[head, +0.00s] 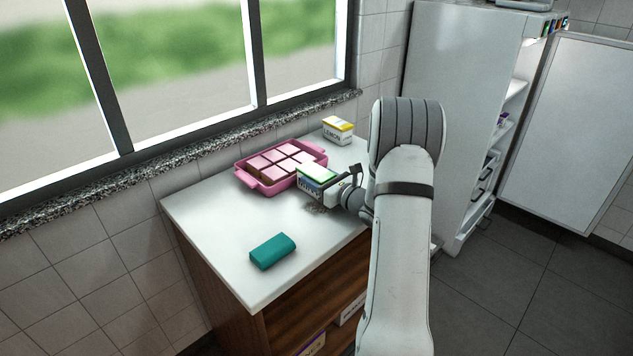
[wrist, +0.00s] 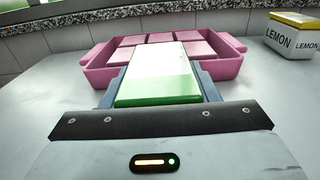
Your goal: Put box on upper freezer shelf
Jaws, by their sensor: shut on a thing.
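A white box with a green edge (head: 318,174) is in my gripper, beside the pink tray on the white counter. My gripper (head: 338,184) is shut on the box; it also shows in the wrist view (wrist: 158,95), with the box (wrist: 158,78) between its fingers. I cannot tell whether the box touches the counter. The freezer (head: 455,100) stands at the upper right in the head view with its door (head: 570,130) open. Its shelves (head: 512,100) show edge-on, with some items on them; much of the inside is hidden.
A pink tray (head: 246,176) of pink squares lies right behind the box. A yellow-topped lemon box (head: 338,131) stands at the counter's back. A teal block (head: 272,251) lies near the front. The counter's left part is clear. Dark floor (head: 500,275) lies before the freezer.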

